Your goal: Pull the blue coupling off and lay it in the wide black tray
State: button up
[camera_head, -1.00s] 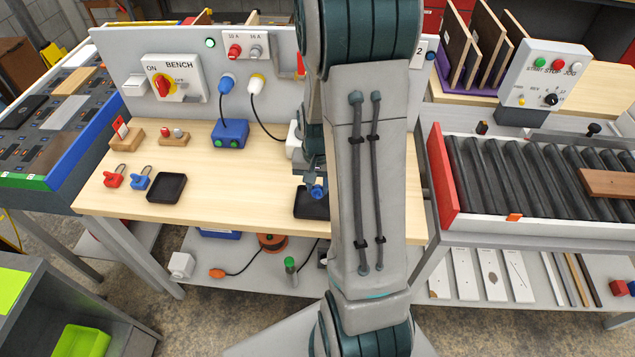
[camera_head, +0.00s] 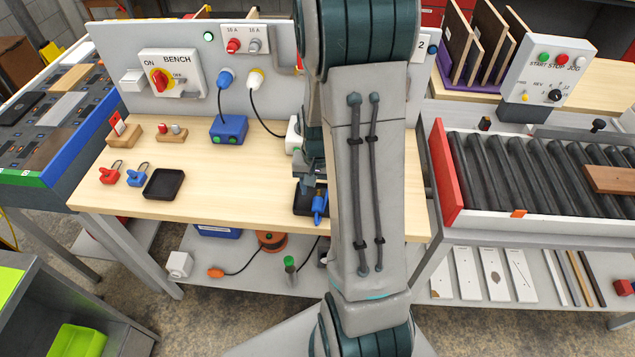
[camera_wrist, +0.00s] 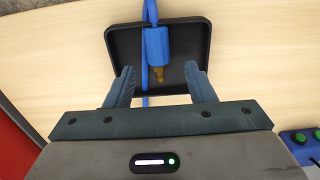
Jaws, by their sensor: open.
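The blue coupling (camera_head: 319,205) is at the black tray (camera_head: 299,209) under my arm. In the wrist view the coupling (camera_wrist: 156,42) has a brass-coloured end and lies over the tray (camera_wrist: 191,28), across its far rim. A thin blue strip runs alongside it. My gripper (camera_wrist: 161,86) is open, its fingers apart on both sides of the brass end and clear of the coupling. In the head view my arm hides much of this tray and most of my gripper.
A second, squarer black tray (camera_head: 151,194) sits empty at the left of the wooden bench (camera_head: 230,190). Red (camera_head: 109,174) and blue padlocks (camera_head: 137,176) stand beside it. A blue box (camera_head: 228,129) with a cable stands behind. The bench between the trays is clear.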

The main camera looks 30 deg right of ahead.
notch_tip(320, 180, up, 14)
jog(key=b, duration=0.1)
dwell(0.4)
jog(key=shift+f, duration=0.1)
dwell(0.4)
jog(key=s+a+r+n+t, duration=0.1)
jog(key=s+a+r+n, duration=0.1)
jog(key=s+a, duration=0.4)
jog(key=s+a+r+n+t, duration=0.2)
jog(key=s+a+r+n, duration=0.1)
jog(key=s+a+n, duration=0.2)
jog(key=shift+s+a, duration=0.45)
jog(key=shift+s, duration=0.3)
dwell(0.7)
